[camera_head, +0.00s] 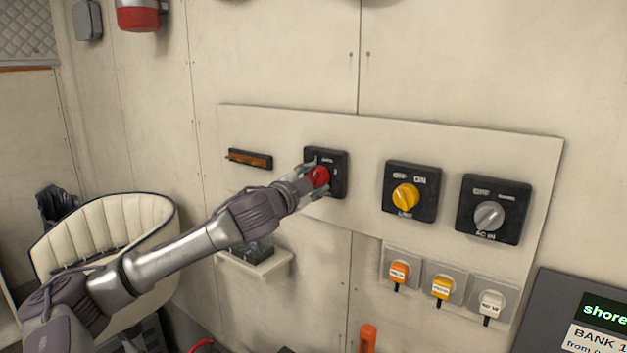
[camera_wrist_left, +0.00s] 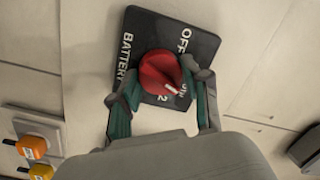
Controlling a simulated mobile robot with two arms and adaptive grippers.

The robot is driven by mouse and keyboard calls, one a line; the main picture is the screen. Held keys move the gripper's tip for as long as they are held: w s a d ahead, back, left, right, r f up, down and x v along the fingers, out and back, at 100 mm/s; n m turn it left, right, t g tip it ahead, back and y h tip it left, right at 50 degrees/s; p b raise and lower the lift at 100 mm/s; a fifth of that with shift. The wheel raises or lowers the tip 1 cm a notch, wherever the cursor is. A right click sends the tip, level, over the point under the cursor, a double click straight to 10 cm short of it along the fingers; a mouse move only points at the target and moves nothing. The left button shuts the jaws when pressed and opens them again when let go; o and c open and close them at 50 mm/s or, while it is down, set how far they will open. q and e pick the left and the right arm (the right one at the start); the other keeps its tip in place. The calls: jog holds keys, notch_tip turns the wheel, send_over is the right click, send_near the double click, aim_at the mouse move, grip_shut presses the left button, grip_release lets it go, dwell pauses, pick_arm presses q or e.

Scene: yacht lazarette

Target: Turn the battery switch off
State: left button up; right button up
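The battery switch (camera_head: 339,187) is a black square plate with a red round knob (camera_head: 319,177) on the pale wall panel. In the left wrist view the plate (camera_wrist_left: 207,43) reads BATTERY and OFF, with smaller lettering and a 2 lower down. The red knob (camera_wrist_left: 157,70) has a white mark pointing to the lower right of the picture, toward the lettering near the 2 and away from OFF. My left gripper (camera_wrist_left: 160,72) has one finger on each side of the knob, tips angled in against its edges; it also shows in the head view (camera_head: 314,180). My right gripper is not in view.
Right of the battery switch are a yellow-knob switch (camera_head: 405,197) and a grey-knob switch (camera_head: 488,216). Tagged sockets (camera_head: 398,271) sit below them. A small orange-brown bar (camera_head: 250,159) is on the left. A cream seat (camera_head: 110,225) stands lower left, and a dark display (camera_head: 600,315) lower right.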

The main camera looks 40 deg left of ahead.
pick_arm(q)
jog(key=c, duration=0.4)
jog(key=n, duration=0.3)
jog(key=shift+n, duration=0.3)
jog(key=n+p, duration=0.1)
jog(key=n, duration=0.3)
jog(key=shift+r+g+h, duration=0.15)
jog(key=shift+g+h, duration=0.25)
jog(key=n+h+p, duration=0.1)
jog(key=n+p, duration=0.1)
jog(key=n, duration=0.3)
jog(key=shift+a+r+p, duration=0.1)
jog(key=shift+p, duration=0.2)
jog(key=shift+n+h+p, duration=0.4)
jog(key=shift+n+p, duration=0.7)
jog(key=shift+n, duration=0.8)
